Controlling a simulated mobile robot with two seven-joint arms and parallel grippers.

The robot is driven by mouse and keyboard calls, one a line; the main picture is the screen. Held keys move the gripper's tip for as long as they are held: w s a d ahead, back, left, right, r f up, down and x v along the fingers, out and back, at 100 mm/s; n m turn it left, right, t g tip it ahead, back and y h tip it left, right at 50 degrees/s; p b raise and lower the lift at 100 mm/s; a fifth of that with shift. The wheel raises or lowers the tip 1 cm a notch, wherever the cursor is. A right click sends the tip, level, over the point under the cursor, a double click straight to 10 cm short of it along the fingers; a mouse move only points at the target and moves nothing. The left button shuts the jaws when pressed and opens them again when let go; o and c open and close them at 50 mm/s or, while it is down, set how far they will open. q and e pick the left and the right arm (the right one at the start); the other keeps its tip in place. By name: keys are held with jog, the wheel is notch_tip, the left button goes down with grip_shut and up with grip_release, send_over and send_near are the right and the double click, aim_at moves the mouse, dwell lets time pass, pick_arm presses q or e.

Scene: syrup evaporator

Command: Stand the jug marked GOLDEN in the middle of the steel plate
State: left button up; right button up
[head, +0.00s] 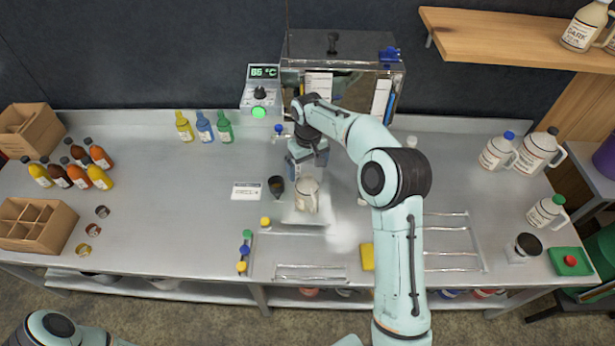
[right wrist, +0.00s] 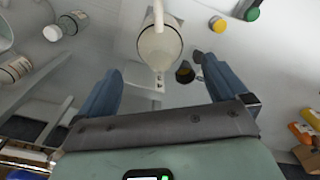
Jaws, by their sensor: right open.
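A cream jug (head: 307,196) with a handle stands upright on the small steel plate (head: 300,219), near the middle of the counter. Its marking is too small to read. In the right wrist view the jug (right wrist: 160,48) shows from above, uncapped, beyond the fingertips. My right gripper (head: 304,163) is open and empty, just behind the jug and apart from it. Its two blue fingers (right wrist: 160,85) show spread in the right wrist view, with nothing between them. My left gripper is out of view; only part of my left arm shows at the bottom left.
A dark cup (head: 276,185) and a white card (head: 246,191) lie left of the plate. The evaporator (head: 340,70) stands behind. Several capped jugs stand at right, including one by the black scale bowl (head: 528,244); a DARK jug (head: 585,25) is on the shelf. Bottles and crates stand left.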

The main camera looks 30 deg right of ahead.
jog(key=shift+r, duration=1.7)
jog(key=shift+f, duration=0.1)
